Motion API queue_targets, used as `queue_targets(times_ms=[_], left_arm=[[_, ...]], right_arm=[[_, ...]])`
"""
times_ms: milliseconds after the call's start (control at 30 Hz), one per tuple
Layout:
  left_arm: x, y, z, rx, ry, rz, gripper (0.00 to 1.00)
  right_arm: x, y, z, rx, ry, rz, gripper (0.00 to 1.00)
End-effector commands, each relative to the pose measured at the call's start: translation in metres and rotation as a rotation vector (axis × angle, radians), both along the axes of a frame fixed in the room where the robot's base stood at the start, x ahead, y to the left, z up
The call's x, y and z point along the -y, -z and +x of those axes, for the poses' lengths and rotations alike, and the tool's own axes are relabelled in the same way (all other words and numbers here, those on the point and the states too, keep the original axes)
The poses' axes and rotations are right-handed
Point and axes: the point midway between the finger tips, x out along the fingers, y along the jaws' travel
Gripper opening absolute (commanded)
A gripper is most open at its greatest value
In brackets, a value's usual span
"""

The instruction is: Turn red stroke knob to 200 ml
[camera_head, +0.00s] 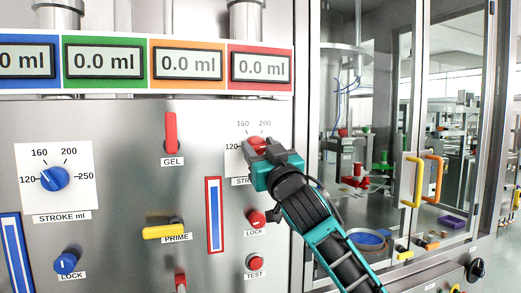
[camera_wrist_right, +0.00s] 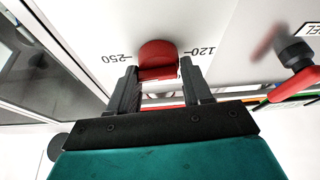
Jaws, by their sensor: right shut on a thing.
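The red stroke knob (camera_head: 258,143) is on its white dial plate on the steel panel, below the red-framed display. The marks 120, 160 and 200 show around it; 250 is hidden behind my right gripper (camera_head: 268,158) in the head view. In the right wrist view the red knob (camera_wrist_right: 158,52) sits between the two fingertips, with the 250 mark on the left and 120 on the right. My right gripper is shut on the knob. Where the knob's pointer stands is hidden. My left gripper is not in view.
The red display (camera_head: 261,67) reads 0.0 ml. A red LOCK knob (camera_head: 256,217) and a red TEST button (camera_head: 255,262) are below the gripper. A red-framed gauge (camera_head: 214,215) and a red GEL lever (camera_head: 171,133) are to the left. Glass doors with yellow (camera_head: 413,182) and orange handles are on the right.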

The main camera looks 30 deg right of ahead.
Motion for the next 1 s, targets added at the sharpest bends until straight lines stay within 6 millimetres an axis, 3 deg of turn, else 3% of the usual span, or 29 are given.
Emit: queue_targets(times_ms=[1000], left_arm=[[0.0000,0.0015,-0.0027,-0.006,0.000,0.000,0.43]], right_arm=[[0.0027,-0.0026,-0.0006,-0.185,0.004,-0.773,0.19]])
